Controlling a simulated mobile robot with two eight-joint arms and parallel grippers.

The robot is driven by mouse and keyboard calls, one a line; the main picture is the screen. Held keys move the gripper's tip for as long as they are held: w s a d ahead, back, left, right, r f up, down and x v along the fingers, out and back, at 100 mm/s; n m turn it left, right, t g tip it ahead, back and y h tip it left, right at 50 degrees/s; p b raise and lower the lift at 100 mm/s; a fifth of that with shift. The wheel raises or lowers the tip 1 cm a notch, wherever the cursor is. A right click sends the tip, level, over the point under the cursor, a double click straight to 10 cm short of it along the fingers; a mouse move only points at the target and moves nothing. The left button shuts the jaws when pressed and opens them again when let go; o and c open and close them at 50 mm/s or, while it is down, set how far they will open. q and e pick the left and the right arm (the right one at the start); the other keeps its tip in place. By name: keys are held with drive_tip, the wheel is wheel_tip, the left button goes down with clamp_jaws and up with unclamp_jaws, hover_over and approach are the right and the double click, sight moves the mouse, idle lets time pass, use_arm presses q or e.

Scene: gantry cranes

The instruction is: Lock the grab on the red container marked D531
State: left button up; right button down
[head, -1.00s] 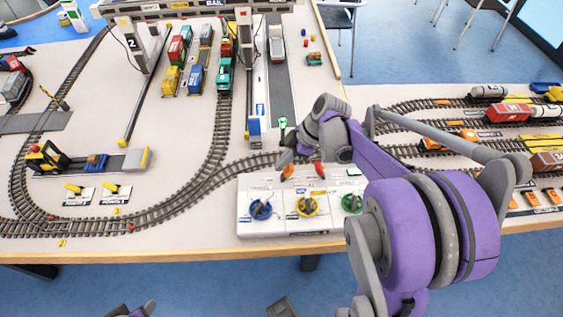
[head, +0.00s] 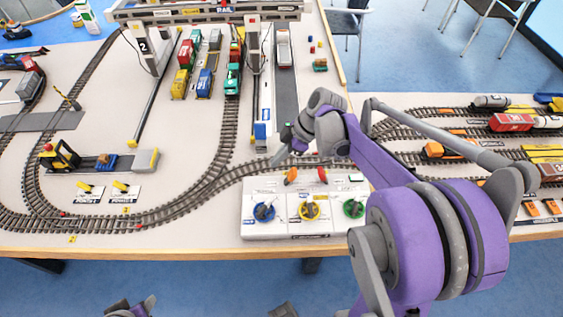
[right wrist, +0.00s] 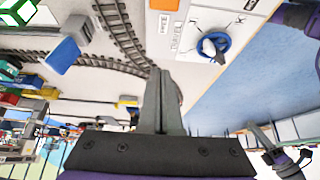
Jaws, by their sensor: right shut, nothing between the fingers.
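A red container (head: 186,50) stands behind a yellow one under the gantry crane (head: 205,14) in the head view. I cannot read D531 on either. My right gripper (head: 281,160) is shut and empty, above and behind the panel's left part. The right wrist view shows its closed fingers (right wrist: 160,85) and the blue knob (right wrist: 214,46), apart.
Curved track (head: 195,190) runs left of and behind the panel. The table's front edge (head: 150,252) lies just before the panel.

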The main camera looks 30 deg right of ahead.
drive_tip(key=s+d+r, duration=0.3)
drive_tip(key=d+r, duration=0.2)
drive_tip(key=shift+r, duration=0.35)
drive_tip(key=shift+a, duration=0.1)
idle(0.8)
